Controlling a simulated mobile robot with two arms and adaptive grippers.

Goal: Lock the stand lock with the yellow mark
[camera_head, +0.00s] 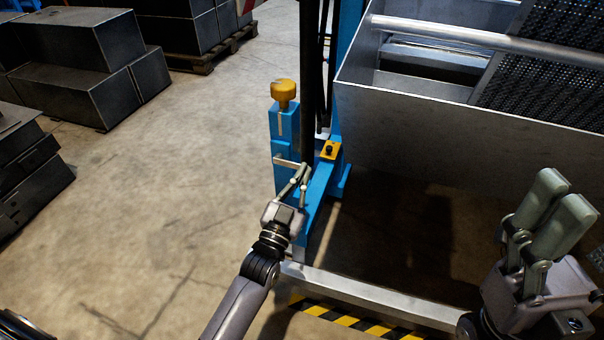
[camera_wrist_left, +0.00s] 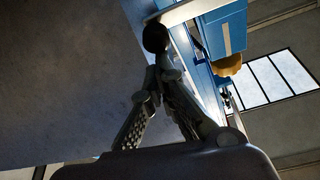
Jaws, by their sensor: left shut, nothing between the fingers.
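A blue stand post (camera_head: 284,125) with a yellow knob (camera_head: 285,92) on top and a pale stripe stands left of the metal bin. A short metal bar (camera_head: 290,162) sticks out low on the post. A yellow plate with a small black knob (camera_head: 329,150) sits on the blue frame just right of it. My left gripper (camera_head: 304,170) is shut and empty, close to the bar and below the plate. In the left wrist view its fingertips (camera_wrist_left: 160,76) are near a black round knob (camera_wrist_left: 155,37); contact is unclear. My right gripper (camera_head: 558,208) is raised at lower right, its fingers close together.
A large metal bin (camera_head: 430,115) with a perforated sheet (camera_head: 545,65) fills the upper right. A silver floor rail (camera_head: 370,297) runs in front, beside yellow-black striping (camera_head: 350,320). Dark metal boxes (camera_head: 80,95) stand at left. The floor (camera_head: 170,190) between is clear.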

